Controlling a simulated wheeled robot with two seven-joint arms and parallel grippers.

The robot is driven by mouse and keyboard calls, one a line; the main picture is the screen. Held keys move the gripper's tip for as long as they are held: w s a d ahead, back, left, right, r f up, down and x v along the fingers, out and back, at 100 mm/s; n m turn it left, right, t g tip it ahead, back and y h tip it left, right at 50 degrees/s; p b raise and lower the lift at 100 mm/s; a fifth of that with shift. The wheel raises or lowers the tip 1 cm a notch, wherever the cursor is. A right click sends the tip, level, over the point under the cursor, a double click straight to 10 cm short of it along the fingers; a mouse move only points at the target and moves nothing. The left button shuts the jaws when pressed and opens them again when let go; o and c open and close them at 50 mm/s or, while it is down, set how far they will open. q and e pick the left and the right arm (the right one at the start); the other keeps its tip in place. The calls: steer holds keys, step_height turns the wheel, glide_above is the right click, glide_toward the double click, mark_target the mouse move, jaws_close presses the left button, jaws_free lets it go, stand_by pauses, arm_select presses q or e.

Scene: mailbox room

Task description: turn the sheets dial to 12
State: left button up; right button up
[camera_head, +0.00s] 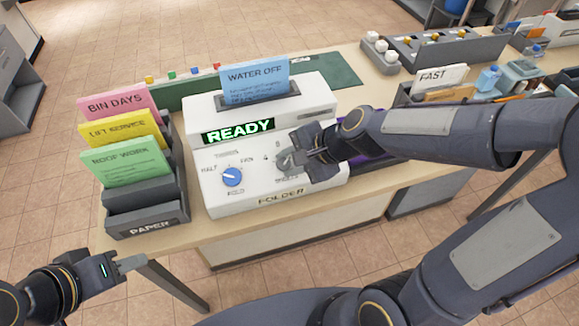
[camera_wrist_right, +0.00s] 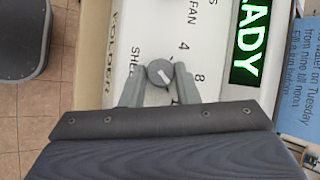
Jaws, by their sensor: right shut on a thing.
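The white folder machine (camera_head: 225,190) stands on the table with a lit READY display (camera_head: 238,131). The sheets dial (camera_wrist_right: 159,72) is a small round grey knob with a white pointer mark, beside the printed 4 and 8. My right gripper (camera_wrist_right: 160,75) is shut on the sheets dial, one finger on each side. In the head view my right gripper (camera_head: 300,160) covers most of the dial and its lower scale, so its exact setting is hard to tell. My left gripper (camera_head: 130,264) is low at the left, away from the machine; its jaw gap is unclear.
A blue fold dial (camera_head: 232,177) sits left of the sheets dial. A blue WATER OFF sheet (camera_head: 254,79) stands in the machine's top. A dark paper rack (camera_head: 150,222) with pink, yellow and green sheets is at its left. Trays (camera_head: 450,52) fill the right.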

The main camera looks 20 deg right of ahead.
arm_select(q)
steer(key=shift+f+b, duration=1.05)
steer(key=shift+f, duration=0.35)
arm_select(e)
steer(key=shift+s+f+m+t, duration=0.1)
steer(key=shift+m+t, duration=0.8)
steer(key=shift+m, duration=0.6)
arm_select(q)
steer(key=shift+f, duration=0.1)
arm_select(e)
steer(key=o, duration=1)
arm_select(q)
step_height(320, 180, up, 3)
steer(key=p, duration=0.2)
steer(key=shift+p, duration=0.35)
arm_select(e)
steer(key=v, duration=0.8)
